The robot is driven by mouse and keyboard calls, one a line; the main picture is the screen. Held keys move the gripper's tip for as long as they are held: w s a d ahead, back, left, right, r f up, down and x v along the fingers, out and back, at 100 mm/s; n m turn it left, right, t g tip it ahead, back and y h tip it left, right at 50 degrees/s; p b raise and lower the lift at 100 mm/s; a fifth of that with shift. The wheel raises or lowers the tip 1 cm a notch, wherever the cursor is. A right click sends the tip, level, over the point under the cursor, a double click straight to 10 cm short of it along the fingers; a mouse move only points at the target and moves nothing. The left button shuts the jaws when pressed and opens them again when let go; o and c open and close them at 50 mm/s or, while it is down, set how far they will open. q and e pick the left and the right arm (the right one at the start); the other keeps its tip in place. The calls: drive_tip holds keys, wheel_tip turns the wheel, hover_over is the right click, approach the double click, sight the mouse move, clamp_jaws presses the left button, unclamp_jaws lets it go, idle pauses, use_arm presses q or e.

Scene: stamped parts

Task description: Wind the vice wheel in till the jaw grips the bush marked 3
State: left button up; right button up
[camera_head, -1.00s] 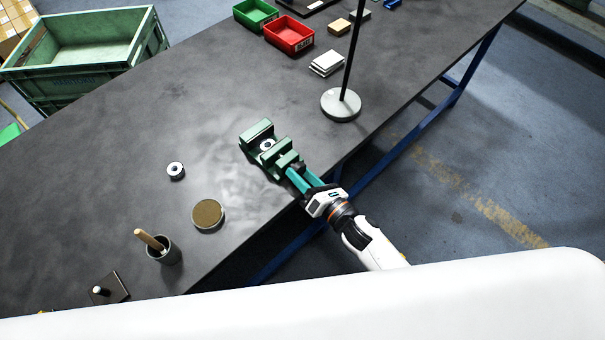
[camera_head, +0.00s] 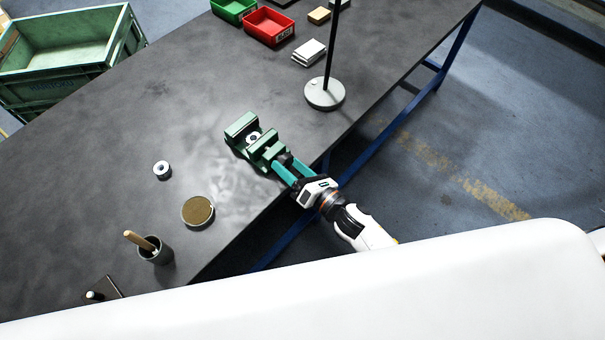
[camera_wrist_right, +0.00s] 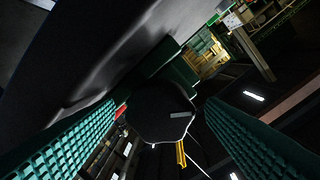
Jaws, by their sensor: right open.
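The green vice (camera_head: 240,128) stands near the table's right edge in the head view. A pale ring-shaped bush (camera_head: 252,138) with a dark hole sits between its jaws; I cannot read a mark or tell whether the moving jaw touches it. The dark vice wheel (camera_head: 284,158) is mostly hidden by my right gripper (camera_head: 279,165). In the right wrist view the black wheel (camera_wrist_right: 160,110) fills the middle, between the ridged green fingers of my open right gripper (camera_wrist_right: 160,125). Another bush (camera_head: 162,170) stands apart on the table. My left gripper is out of view.
A round brown-topped disc (camera_head: 198,211), a cup with a wooden handle (camera_head: 157,252) and a dark plate with a peg (camera_head: 105,290) lie along the near side. A lamp-like stand (camera_head: 324,94), white blocks (camera_head: 309,53) and a red bin (camera_head: 268,28) are farther back.

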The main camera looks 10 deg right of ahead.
drive_tip(key=b+v, duration=0.2)
drive_tip(key=v, duration=0.9)
drive_tip(key=shift+s+d, duration=0.15)
drive_tip(key=shift+s, duration=0.15)
drive_tip(key=shift+r, duration=0.1)
drive_tip(key=w+a+n+p, duration=0.1)
drive_tip(key=w+a+n, duration=0.1)
drive_tip(key=w, duration=0.1)
drive_tip(key=w+a+n+p, duration=0.2)
drive_tip(key=w, duration=0.1)
drive_tip(key=w+a+n+p, duration=0.1)
drive_tip(key=w+a+n, duration=0.1)
drive_tip(key=w+n, duration=0.1)
drive_tip(key=shift+w+a+f+p, duration=0.25)
drive_tip(key=shift+w+f+p, duration=0.1)
drive_tip(key=shift+w, duration=0.2)
drive_tip(key=shift+c, duration=0.3)
drive_tip(key=c, duration=0.9)
